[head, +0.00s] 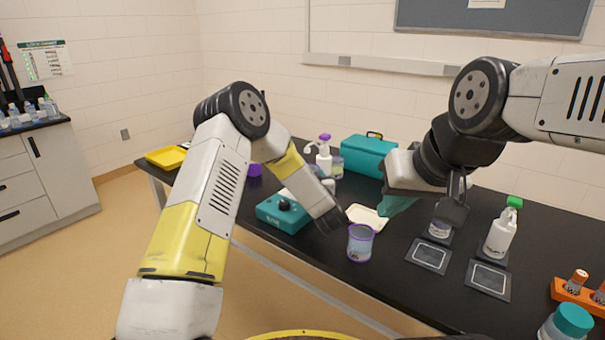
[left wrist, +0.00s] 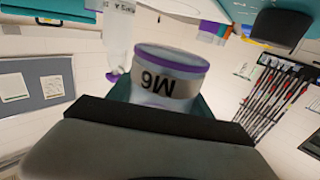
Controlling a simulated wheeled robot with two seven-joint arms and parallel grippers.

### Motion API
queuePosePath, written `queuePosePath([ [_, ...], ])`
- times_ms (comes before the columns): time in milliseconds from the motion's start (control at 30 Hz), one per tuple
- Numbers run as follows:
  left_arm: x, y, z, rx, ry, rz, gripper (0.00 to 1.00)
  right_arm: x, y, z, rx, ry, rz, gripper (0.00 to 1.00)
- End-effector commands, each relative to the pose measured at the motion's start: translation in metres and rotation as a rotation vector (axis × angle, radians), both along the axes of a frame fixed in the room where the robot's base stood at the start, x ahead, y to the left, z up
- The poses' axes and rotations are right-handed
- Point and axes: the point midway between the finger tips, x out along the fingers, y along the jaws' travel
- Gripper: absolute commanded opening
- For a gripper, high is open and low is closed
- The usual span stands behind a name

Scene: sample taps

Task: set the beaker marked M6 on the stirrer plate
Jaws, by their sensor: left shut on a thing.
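The beaker marked M6 (left wrist: 172,62) is clear with a purple rim, its label upside down in the left wrist view. My left gripper (left wrist: 160,112) is shut on it. In the head view my left gripper (head: 337,223) reaches a purple-rimmed beaker (head: 360,243), apparently the same one, upright near the table's front edge; whether its base touches the table is unclear. A teal box with a dark knob (head: 283,215), apparently the stirrer, stands left of it, its top partly hidden by my left arm. My right gripper (head: 454,200) points down at the right, its jaw gap unclear.
A small vessel (head: 440,229) stands below my right gripper. A cream tray (head: 367,217) lies behind the beaker. A teal case (head: 368,156) and pump bottle (head: 324,157) stand behind.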

Motion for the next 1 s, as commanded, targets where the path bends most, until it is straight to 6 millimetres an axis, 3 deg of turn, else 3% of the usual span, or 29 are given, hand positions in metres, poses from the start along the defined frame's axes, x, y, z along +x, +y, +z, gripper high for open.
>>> queuePosePath([
  [100,0.031,0.007,-0.003,-0.002,-0.003,0.004,0.13,0.000,0.000,0.000,0.000,0.000,0.000,0.00],
  [300,0.066,0.011,-0.006,-0.002,-0.001,0.000,0.13,0.000,0.000,0.000,0.000,0.000,0.000,0.00],
  [600,0.085,0.015,-0.009,-0.001,0.000,0.001,0.13,0.000,0.000,0.000,0.000,0.000,0.000,0.00],
  [800,0.083,0.015,-0.038,0.000,0.002,-0.001,0.13,0.000,0.000,0.000,0.000,0.000,0.000,0.00],
  [1000,0.083,0.014,-0.042,-0.001,-0.001,-0.001,0.13,0.000,0.000,0.000,0.000,0.000,0.000,0.00],
])
